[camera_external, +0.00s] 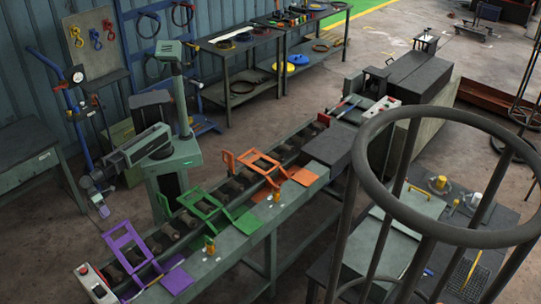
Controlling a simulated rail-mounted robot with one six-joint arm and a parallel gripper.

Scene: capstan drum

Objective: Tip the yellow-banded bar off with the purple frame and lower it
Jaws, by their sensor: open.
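The purple frame (128,243) stands tilted up at the near left end of the roller bench, with a flat purple plate (176,280) in front of it. My gripper (99,203) is open, left of the bench, above and to the left of the purple frame and apart from it. A small purple part shows at its end. I cannot make out the yellow-banded bar; a bar with red and blue parts (346,104) lies at the far end of the bench.
A green frame (202,204) and an orange frame (257,164) stand farther along the bench, each with its plate. A control box with a red button (92,281) sits at the near end. A large ring stand (370,150) fills the right foreground.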

